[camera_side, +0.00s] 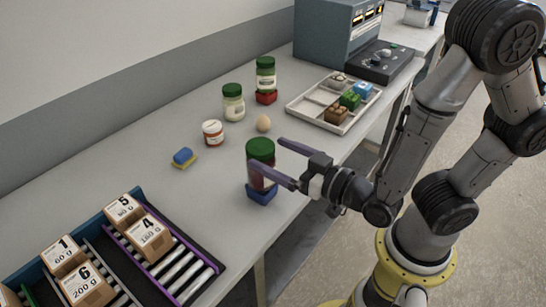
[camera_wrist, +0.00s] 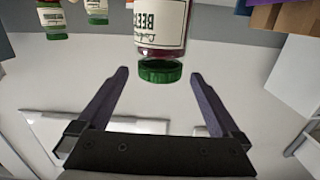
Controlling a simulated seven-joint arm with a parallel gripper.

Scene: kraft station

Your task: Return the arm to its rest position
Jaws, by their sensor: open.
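My gripper (camera_side: 287,161) is open, its two purple-grey fingers spread at the jar of dark red contents with a green lid. This jar (camera_side: 262,168) stands upright on a blue block (camera_side: 262,194) near the front edge of the table. In the side view one finger passes in front of the jar. I cannot tell exactly how far the fingertips are from the glass.
Another green-lidded jar (camera_side: 265,77) stands on a red block (camera_side: 266,97). A pale jar (camera_side: 233,103), small jar (camera_side: 213,134), egg (camera_side: 263,123) and sponge-like blocks (camera_side: 184,158) stand nearby. A divided tray (camera_side: 293,107) is behind; a roller rack (camera_side: 178,284) with boxes is front left.

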